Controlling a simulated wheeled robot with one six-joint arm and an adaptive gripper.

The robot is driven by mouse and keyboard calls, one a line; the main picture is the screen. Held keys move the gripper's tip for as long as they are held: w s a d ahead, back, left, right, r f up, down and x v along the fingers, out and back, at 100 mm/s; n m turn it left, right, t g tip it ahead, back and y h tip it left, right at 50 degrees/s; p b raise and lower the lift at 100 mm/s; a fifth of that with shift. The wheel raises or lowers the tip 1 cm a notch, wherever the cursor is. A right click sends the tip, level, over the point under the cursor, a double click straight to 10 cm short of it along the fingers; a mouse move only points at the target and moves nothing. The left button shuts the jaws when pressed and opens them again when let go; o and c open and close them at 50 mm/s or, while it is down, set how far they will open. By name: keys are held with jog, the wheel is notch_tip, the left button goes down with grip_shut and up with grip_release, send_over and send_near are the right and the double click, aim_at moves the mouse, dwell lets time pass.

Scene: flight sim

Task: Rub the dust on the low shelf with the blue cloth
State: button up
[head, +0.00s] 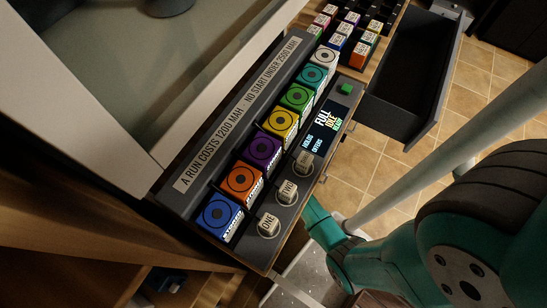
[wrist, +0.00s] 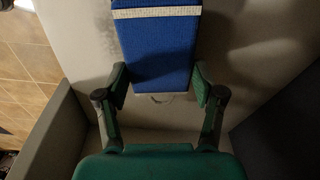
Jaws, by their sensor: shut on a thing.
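My gripper (wrist: 160,84) is shut on the blue cloth (wrist: 158,48), a thick blue pad with a pale band across its far end. One green finger presses on each side of it. The pad lies over a pale grey surface, which looks like the low shelf (wrist: 75,30). I cannot tell for certain whether the pad touches it. Dark, smudgy dust (wrist: 101,84) shows beside the pad. The pad hides what lies under it. In the head view a speckled pale surface (head: 312,262) shows low down beside my arm; the cloth is not visible there.
A charging rack (head: 262,145) with several coloured battery blocks stands on the counter. An open dark drawer (head: 405,95) juts out at the upper right. In the wrist view, a grey wall (wrist: 52,135) stands left and a dark panel (wrist: 280,125) right. Tiled floor (wrist: 22,65) lies beyond.

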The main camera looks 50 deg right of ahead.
jog(key=shift+f, duration=1)
dwell(0.5)
jog(key=shift+s, duration=0.1)
jog(key=shift+s+d, duration=0.2)
jog(key=shift+s, duration=0.9)
jog(key=shift+s+d, duration=0.25)
jog(key=shift+s, duration=0.9)
jog(key=shift+s+d, duration=0.2)
jog(key=shift+s, duration=0.9)
jog(key=shift+w+a+f, duration=0.1)
jog(key=shift+w+a, duration=0.1)
jog(key=shift+w, duration=0.65)
jog(key=shift+w+a, duration=0.15)
jog(key=shift+w, duration=0.7)
jog(key=shift+w+a, duration=0.2)
jog(key=shift+w, duration=0.65)
jog(key=shift+w+a, duration=0.15)
jog(key=shift+w, duration=0.7)
jog(key=shift+w+d, duration=0.2)
jog(key=shift+d, duration=0.8)
jog(key=shift+s+d, duration=0.25)
jog(key=shift+s, duration=0.9)
jog(key=shift+s+d, duration=0.2)
jog(key=shift+s, duration=0.9)
jog(key=shift+s+d, duration=0.25)
jog(key=shift+s, duration=0.9)
jog(key=shift+w, duration=0.1)
